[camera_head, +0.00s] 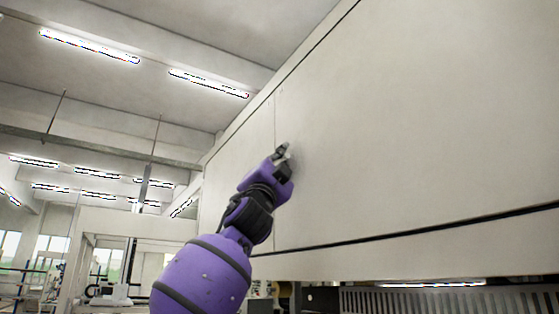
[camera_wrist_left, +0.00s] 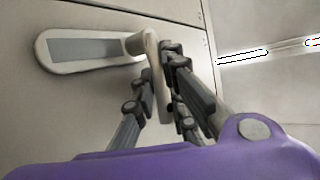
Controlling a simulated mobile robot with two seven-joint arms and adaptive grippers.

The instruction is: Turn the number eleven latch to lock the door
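My left gripper (camera_head: 283,152) is up against the large pale panel in the head view, near a vertical seam. In the left wrist view, a latch has a pale rounded plate with a grey inset (camera_wrist_left: 85,49) and a light lever handle (camera_wrist_left: 154,62). The handle points down the picture, across the plate's length. The fingers of my left gripper (camera_wrist_left: 155,72) lie on both sides of the handle and appear closed on it. The latch is hidden behind my gripper in the head view. No number on it is readable. My right gripper is in neither view.
The pale panel (camera_head: 420,130) fills the right of the head view, with a dark gap along its lower edge. A vented grille (camera_head: 400,302) is below it. The space left of the panel is open, with ceiling lights (camera_head: 90,46) above.

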